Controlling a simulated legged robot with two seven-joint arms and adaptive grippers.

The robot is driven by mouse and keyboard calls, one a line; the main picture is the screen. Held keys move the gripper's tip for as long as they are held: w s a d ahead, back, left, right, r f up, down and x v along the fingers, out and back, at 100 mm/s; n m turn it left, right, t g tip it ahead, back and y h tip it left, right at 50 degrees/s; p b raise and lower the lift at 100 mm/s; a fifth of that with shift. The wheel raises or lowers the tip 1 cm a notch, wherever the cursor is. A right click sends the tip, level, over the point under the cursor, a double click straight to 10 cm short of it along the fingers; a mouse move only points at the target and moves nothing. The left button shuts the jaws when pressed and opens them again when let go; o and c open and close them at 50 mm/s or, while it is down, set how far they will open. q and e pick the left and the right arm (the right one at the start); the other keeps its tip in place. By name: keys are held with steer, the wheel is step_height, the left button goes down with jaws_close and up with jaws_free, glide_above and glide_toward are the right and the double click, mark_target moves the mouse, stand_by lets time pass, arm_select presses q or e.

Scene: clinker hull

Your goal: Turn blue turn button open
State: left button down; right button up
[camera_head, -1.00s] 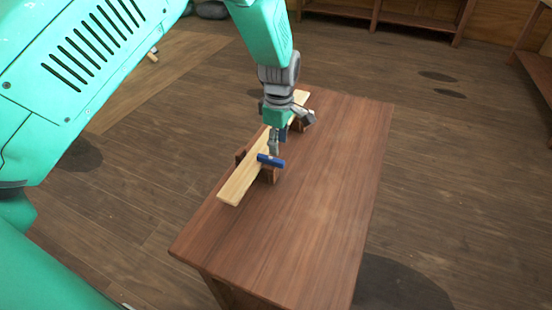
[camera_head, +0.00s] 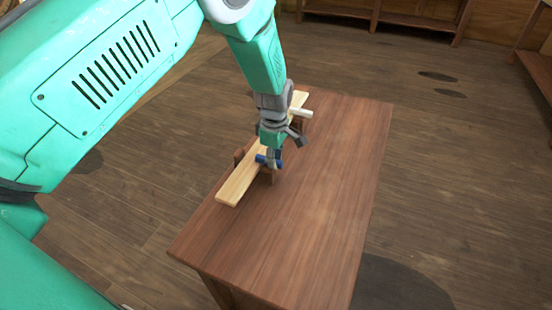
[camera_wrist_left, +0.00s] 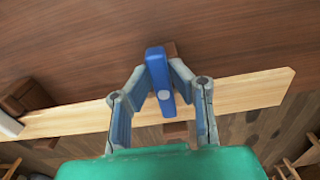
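The blue turn button (camera_head: 262,159) sits on a wooden block at the near part of a pale plank (camera_head: 238,186), lying across the plank. In the left wrist view the blue button (camera_wrist_left: 158,70) points away from the gripper, with a pale round pivot on it. My left gripper (camera_head: 271,157) is right at the button and partly hides it. In the left wrist view its two fingers (camera_wrist_left: 158,76) are apart, one on each side of the button; I cannot tell whether they touch it. My right gripper is in no view.
A white turn button (camera_head: 303,112) is on the far block of the plank. The plank lies along the left side of a brown wooden table (camera_head: 320,190), whose right side is clear. Shelves (camera_head: 400,18) stand at the back.

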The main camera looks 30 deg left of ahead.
arm_select(q)
steer(key=shift+a+f, duration=0.1)
steer(key=shift+a, duration=0.85)
steer(key=shift+a+m, duration=0.3)
steer(key=shift+a, duration=0.15)
steer(key=m, duration=0.1)
steer(key=d+m+p, duration=0.1)
steer(key=shift+m, duration=0.4)
steer(key=m, duration=0.3)
steer(key=shift+a+f+m+p, duration=0.1)
steer(key=shift+m+p, duration=0.2)
steer(key=shift+p, duration=0.1)
steer(key=shift+m, duration=0.9)
steer(key=m, duration=0.5)
steer(key=shift+f+p, duration=0.1)
steer(key=shift+p, duration=0.3)
steer(key=shift+s+m, duration=0.15)
steer(key=shift+m, duration=1.85)
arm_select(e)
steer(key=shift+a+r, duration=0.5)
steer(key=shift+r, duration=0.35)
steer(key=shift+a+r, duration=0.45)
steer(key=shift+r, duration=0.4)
arm_select(q)
steer(key=shift+f, duration=0.1)
